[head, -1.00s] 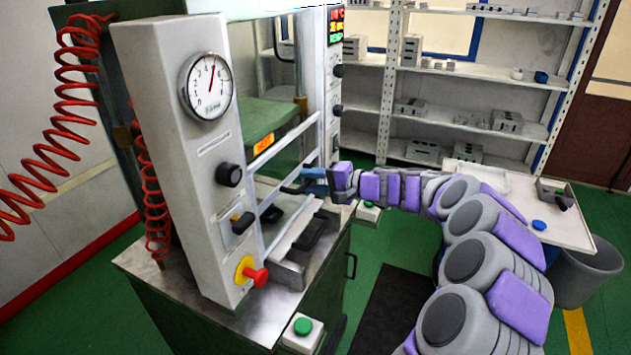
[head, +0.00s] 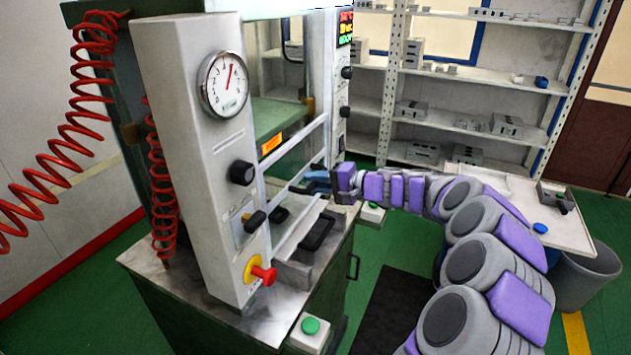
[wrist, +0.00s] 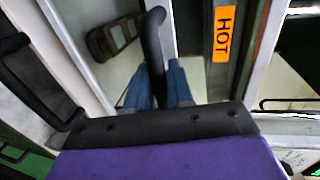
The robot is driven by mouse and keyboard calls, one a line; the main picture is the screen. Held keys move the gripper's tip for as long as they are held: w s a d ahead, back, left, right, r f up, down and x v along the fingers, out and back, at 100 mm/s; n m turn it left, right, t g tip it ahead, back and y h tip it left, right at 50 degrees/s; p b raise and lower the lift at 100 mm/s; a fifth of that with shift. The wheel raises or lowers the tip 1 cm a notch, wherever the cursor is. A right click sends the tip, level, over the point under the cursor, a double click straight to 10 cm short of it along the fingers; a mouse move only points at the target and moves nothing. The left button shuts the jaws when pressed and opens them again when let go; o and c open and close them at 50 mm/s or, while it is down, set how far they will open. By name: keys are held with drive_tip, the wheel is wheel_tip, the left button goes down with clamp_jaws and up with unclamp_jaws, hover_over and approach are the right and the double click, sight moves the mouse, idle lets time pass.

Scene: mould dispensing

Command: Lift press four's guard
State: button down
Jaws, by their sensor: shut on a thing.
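The press (head: 195,150) stands at centre left in the head view, with a dial gauge on its near column. Its guard (head: 297,145) is a pale frame with a see-through panel across the front opening. A dark bar handle (head: 300,189) sits on the guard's lower part; it also shows in the wrist view (wrist: 153,35). My gripper (head: 317,179) reaches in from the right and is shut on the handle. In the wrist view its blue fingers (wrist: 156,85) lie on both sides of the bar. I see no press number that I can read.
An orange HOT label (wrist: 222,34) is behind the guard. A red emergency knob (head: 263,274) and green buttons (head: 310,326) stand near the front. A side table (head: 575,230), a grey bin (head: 590,275) and shelving (head: 470,80) are at right.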

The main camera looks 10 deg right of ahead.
wheel_tip(320, 180, up, 25)
drive_tip(key=p, duration=1.3)
drive_tip(key=shift+p, duration=0.35)
drive_tip(key=c, duration=1.2)
unclamp_jaws()
drive_tip(key=shift+a, duration=0.15)
drive_tip(key=shift+o, duration=0.2)
drive_tip(key=v, duration=1.7)
drive_tip(key=shift+d+p, duration=0.25)
drive_tip(key=shift+p, duration=0.05)
drive_tip(key=shift+r, duration=0.1)
